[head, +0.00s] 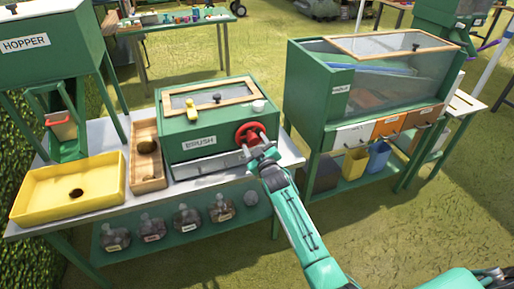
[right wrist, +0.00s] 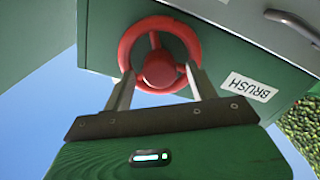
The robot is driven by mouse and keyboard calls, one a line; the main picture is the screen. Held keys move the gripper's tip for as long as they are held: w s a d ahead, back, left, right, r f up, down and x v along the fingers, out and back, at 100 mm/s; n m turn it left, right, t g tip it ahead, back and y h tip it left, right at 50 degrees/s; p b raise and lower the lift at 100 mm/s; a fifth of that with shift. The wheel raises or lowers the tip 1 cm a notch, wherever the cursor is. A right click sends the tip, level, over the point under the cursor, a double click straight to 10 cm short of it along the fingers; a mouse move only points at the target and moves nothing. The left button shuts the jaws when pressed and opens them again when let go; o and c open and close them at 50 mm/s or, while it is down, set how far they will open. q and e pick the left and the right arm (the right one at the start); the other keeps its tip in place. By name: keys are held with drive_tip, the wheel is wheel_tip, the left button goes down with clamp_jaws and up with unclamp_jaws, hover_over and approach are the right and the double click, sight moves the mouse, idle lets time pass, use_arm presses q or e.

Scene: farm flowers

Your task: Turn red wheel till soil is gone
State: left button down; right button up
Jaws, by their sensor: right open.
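The red wheel (head: 250,133) is on the front right of the green box labelled BRUSH (head: 190,128). In the right wrist view the red wheel (right wrist: 137,40) shows as a ring with a round hub. My right gripper (head: 262,152) is at the wheel in the head view. In the right wrist view my right gripper (right wrist: 158,78) is open, with one finger on each side of the hub, overlapping the lower rim. I cannot tell whether the fingers touch it. No soil shows clearly; the box's inside is hidden. My left gripper is not in view.
A yellow tray (head: 40,205) with a dark hole and a wooden tray (head: 136,178) stand left of the box. Several glass jars sit on the shelf below. A green cabinet (head: 330,110) with drawers stands to the right. The hopper (head: 45,40) is at the left.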

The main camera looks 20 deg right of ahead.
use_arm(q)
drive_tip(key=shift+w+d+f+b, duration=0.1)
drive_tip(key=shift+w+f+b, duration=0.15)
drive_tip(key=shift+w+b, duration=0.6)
use_arm(e)
drive_tip(key=s, duration=1.3)
drive_tip(key=shift+s+d, duration=0.25)
drive_tip(key=shift+s, duration=0.15)
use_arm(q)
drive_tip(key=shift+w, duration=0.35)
